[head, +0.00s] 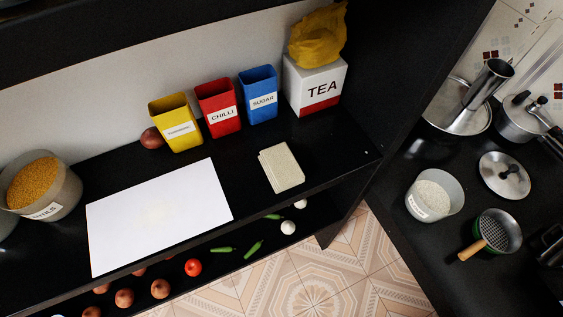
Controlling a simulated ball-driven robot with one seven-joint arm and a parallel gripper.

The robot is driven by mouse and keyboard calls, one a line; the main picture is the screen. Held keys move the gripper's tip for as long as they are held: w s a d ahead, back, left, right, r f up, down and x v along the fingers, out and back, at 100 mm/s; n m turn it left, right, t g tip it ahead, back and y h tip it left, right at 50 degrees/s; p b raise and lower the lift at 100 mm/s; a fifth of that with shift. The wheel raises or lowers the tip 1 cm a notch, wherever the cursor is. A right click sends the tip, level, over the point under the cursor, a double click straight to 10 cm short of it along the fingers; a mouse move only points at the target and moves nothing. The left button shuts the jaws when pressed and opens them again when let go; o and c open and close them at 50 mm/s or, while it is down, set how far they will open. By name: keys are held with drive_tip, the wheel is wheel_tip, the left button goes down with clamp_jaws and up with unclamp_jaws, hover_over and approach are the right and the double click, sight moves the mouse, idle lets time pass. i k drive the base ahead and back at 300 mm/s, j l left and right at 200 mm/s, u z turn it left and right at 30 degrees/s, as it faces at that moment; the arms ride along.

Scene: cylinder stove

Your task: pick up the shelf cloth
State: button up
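The shelf cloth appears to be the folded beige cloth (281,168) lying flat on the black shelf (235,155), near its front edge and below the blue sugar tin. Nothing covers it. A larger flat white sheet (158,216) lies on the same shelf to its left, with a gap between them. My gripper is not in view, so its state and its distance from the cloth do not show.
Behind the cloth stand yellow, red (218,107) and blue (258,94) tins and a white TEA box (315,84) with a yellow bag (318,36) on top. Vegetables, including a tomato (193,267), lie on the lower shelf. A black counter with pots (435,198) is at right.

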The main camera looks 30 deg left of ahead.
sight(283, 171)
drive_tip(key=u, duration=1)
